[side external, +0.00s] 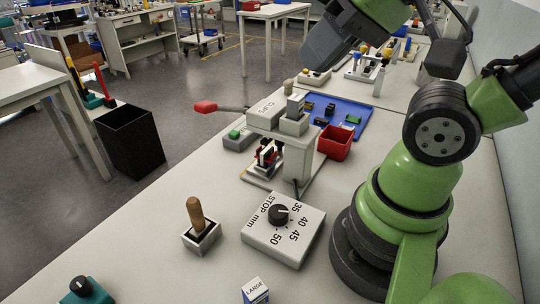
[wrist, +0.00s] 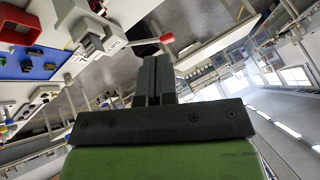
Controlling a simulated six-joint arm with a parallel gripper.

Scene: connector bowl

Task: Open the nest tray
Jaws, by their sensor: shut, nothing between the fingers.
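The bench press marked CLIPS (side external: 268,113) stands mid-bench, with a lever ending in a red knob (side external: 205,106). In its lower opening is the nest area (side external: 266,157), with dark and red parts in it. I cannot tell the tray's edges or how far it is out. The press also shows tilted at upper left in the wrist view (wrist: 88,42), with its red knob (wrist: 167,38). My gripper (wrist: 155,68) is shut and empty. In the side view its dark body is raised above and behind the press, apart from it; its fingertips are not clear there.
A blue tray (side external: 351,108) with small parts and a red bin (side external: 334,143) stand behind and beside the press. A STOP mm dial box (side external: 285,232), a wooden-handled tool in a holder (side external: 197,220) and a LARGE box (side external: 255,291) are in front. The left bench edge is mostly clear.

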